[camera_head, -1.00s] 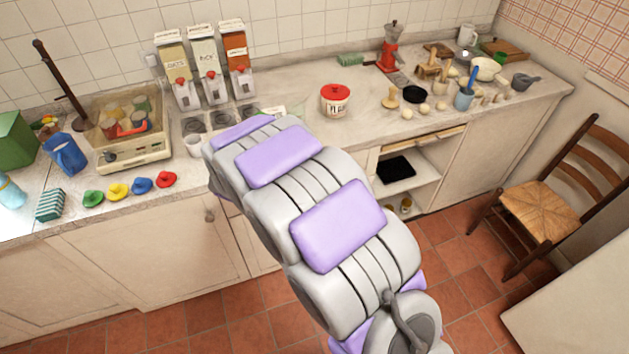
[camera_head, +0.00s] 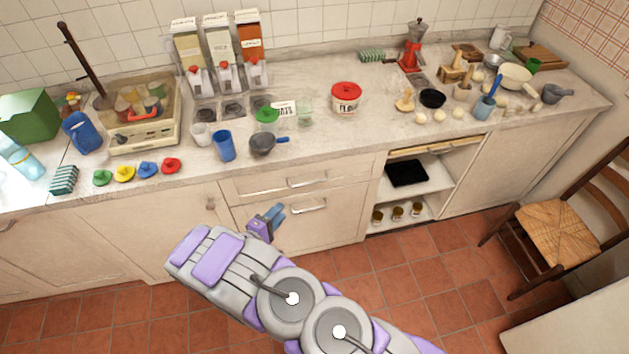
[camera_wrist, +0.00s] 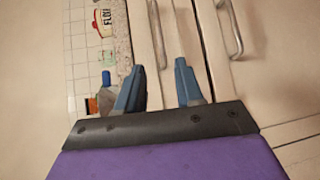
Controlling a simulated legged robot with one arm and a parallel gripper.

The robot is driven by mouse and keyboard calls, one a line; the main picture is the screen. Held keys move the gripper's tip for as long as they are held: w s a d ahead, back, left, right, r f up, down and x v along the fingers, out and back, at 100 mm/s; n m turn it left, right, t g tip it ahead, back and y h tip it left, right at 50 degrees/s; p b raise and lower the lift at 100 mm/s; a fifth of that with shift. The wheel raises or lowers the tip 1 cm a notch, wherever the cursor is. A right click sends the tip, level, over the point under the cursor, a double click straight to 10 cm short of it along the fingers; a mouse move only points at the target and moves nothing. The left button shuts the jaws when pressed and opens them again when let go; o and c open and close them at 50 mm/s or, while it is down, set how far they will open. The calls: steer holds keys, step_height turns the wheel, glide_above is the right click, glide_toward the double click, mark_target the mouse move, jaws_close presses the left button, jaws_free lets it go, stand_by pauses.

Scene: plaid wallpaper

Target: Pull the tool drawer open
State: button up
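Two drawer fronts sit one above the other under the counter, and both look shut. The upper drawer (camera_head: 250,187) has a metal bar handle (camera_head: 307,183). The deeper lower drawer (camera_head: 340,226) has its own bar handle (camera_head: 309,207). No label shows which is the tool drawer. My gripper (camera_head: 274,216) is in front of the lower drawer's left part, left of both handles and apart from them. In the wrist view my gripper (camera_wrist: 160,78) has its blue fingers spread with nothing between them. The upper handle (camera_wrist: 158,35) and lower handle (camera_wrist: 233,28) lie beyond the fingertips.
A pan (camera_head: 262,145), a blue cup (camera_head: 223,146) and a flour jar (camera_head: 346,99) stand on the counter above. An open shelf (camera_head: 431,184) is right of the drawers. A chair (camera_head: 545,213) stands at the right. The tiled floor before the drawers is clear.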

steer(key=b, duration=0.3)
glide_toward(307, 184)
steer(key=f+x, duration=0.1)
steer(key=x, duration=0.6)
steer(key=b+x, duration=0.1)
steer(key=x, duration=0.1)
steer(key=shift+w+a+r, duration=0.1)
steer(key=shift+w+a, duration=0.15)
steer(key=shift+a, duration=0.15)
steer(key=shift+w+d, duration=0.45)
steer(key=shift+d, duration=0.3)
steer(key=shift+c, duration=0.2)
steer(key=shift+a, duration=0.35)
steer(key=c, duration=0.5)
steer(key=shift+c, duration=0.5)
steer(key=shift+d, duration=0.15)
jaws_close()
